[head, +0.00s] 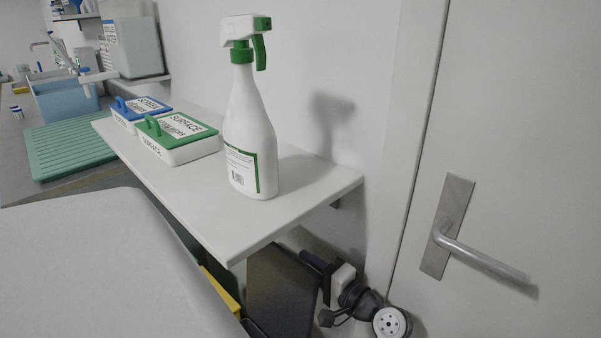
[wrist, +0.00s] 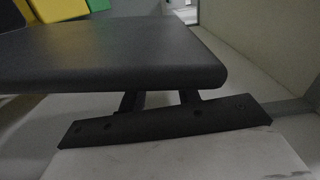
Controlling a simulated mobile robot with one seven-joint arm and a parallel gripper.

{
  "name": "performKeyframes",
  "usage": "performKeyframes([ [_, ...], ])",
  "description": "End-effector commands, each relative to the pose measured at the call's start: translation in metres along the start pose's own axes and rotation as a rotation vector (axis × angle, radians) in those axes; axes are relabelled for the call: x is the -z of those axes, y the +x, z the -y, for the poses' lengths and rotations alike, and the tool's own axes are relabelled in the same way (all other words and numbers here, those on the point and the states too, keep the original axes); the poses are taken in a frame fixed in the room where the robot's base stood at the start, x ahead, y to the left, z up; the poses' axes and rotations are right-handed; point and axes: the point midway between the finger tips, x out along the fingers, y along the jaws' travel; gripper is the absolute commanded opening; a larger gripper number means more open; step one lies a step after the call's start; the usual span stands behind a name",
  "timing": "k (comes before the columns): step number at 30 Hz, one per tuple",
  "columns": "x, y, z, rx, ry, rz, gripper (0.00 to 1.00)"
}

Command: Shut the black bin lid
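The black bin lid (head: 281,292) shows in the head view as a dark, steeply raised panel below the front of the white shelf. In the wrist view the lid (wrist: 110,58) fills much of the upper left and middle as a broad dark slab with a rounded edge. My gripper (head: 318,268) is at the lid's right side, under the shelf. In the wrist view its two fingers (wrist: 160,98) stand apart with a visible gap and run behind the lid's near edge. Their tips are hidden, and I cannot tell whether they touch the lid. The bin's body is mostly hidden.
The white shelf (head: 300,196) overhangs the lid and carries a spray bottle (head: 250,140) and wipes boxes (head: 178,152). A yellow lid (head: 221,290) is left of the black one. A door with a handle (head: 480,258) stands at right. A wall is close behind my gripper.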

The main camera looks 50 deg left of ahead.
Motion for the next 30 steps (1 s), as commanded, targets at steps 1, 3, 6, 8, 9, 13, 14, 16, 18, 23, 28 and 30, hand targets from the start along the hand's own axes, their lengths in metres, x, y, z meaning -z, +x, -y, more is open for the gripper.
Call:
performKeyframes([
  [1,-0.001,0.009,0.002,0.001,0.0,0.003,0.32],
  [3,0.0,0.018,0.002,0.001,0.001,0.002,0.32],
  [6,0.0,0.026,0.001,0.0,-0.001,0.0,0.32],
  [8,0.0,0.029,0.001,0.0,-0.001,-0.001,0.32],
  [9,0.0,0.031,0.001,0.0,-0.001,-0.001,0.32],
  [13,0.0,0.032,0.0,0.0,-0.001,-0.002,0.32],
  [14,0.0,0.032,0.0,0.0,-0.001,-0.002,0.32],
  [16,0.0,0.032,0.0,0.0,-0.001,-0.002,0.32],
  [18,0.0,0.032,0.0,0.0,-0.001,-0.002,0.3],
  [23,0.0,0.032,0.0,0.0,-0.001,-0.001,0.09],
  [28,0.0,0.032,0.0,0.0,-0.001,-0.001,0.0],
  [30,0.0,0.032,0.0,0.0,-0.001,-0.001,0.0],
])
